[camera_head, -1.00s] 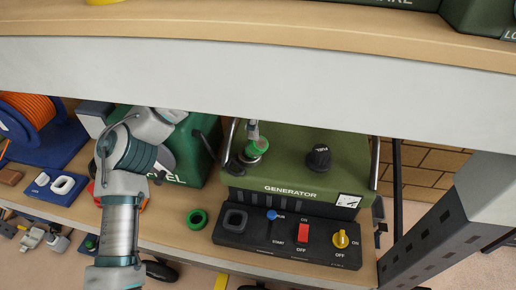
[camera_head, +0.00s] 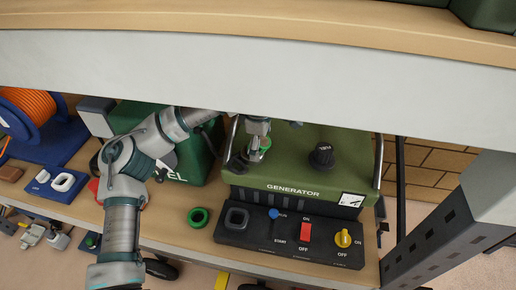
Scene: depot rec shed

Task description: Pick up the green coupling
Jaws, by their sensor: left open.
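A green ring-shaped coupling (camera_head: 199,217) lies on the wooden shelf, left of the generator's black control panel. A second green round piece (camera_head: 266,143) sits on top of the generator, mostly hidden behind my left gripper (camera_head: 257,150). I cannot tell which of the two is the task's coupling. My left gripper is open and points down over the piece on the generator; whether it touches it, I cannot tell. The ring on the shelf is apart from my gripper. My right gripper is not in view.
The green generator (camera_head: 300,160) has a black knob (camera_head: 322,155) and handles at its sides. A green fuel can (camera_head: 205,165) stands beside it. The pale upper shelf edge (camera_head: 260,75) runs just above my arm. An orange cable reel (camera_head: 38,100) is at the left.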

